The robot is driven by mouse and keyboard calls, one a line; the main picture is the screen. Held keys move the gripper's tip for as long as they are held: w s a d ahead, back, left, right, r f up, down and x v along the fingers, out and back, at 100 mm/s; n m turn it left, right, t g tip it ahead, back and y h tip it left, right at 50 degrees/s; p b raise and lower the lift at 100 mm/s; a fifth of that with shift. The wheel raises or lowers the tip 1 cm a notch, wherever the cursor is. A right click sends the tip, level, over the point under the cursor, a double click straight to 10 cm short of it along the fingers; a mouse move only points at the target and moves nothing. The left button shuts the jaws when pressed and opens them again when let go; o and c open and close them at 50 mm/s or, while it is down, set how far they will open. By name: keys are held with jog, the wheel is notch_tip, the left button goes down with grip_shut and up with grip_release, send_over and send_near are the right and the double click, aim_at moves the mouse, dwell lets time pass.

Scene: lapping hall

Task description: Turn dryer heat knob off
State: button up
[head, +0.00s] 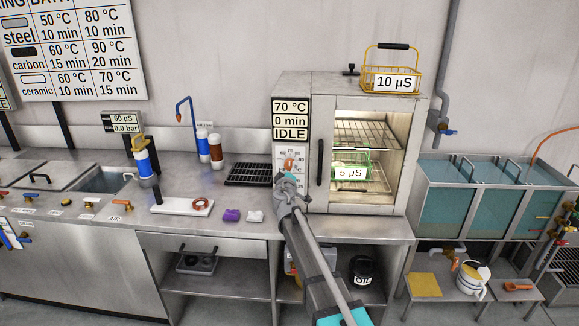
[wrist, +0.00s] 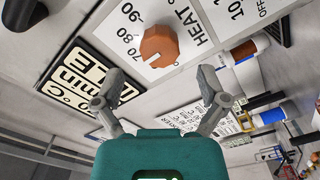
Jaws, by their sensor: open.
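The dryer (head: 416,165) stands at the back, its display (head: 290,119) reading 70 °C, 0 min, IDLE. Below it an orange knob (head: 289,165) is partly hidden by my gripper (head: 289,184). In the wrist view the orange heat knob (wrist: 158,46) sits on a white plate marked HEAT with 70, 80 and 90; which mark it points to I cannot tell. My gripper (wrist: 159,76) is open and empty, its fingers spread just short of the knob, apart from it. A second white plate (wrist: 236,18) with OFF printed on it is at the right of the wrist view.
A green basket (head: 350,158) labelled 5 µS sits inside the dryer. A yellow basket (head: 393,81) labelled 10 µS stands on top. The dryer's dark door handle (head: 320,162) is just right of the knob panel. A black rack (head: 248,174) lies on the counter to the left.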

aim_at(289, 166)
jog(key=shift+w, duration=2.45)
jog(key=shift+c, duration=0.2)
jog(key=c, duration=1.1)
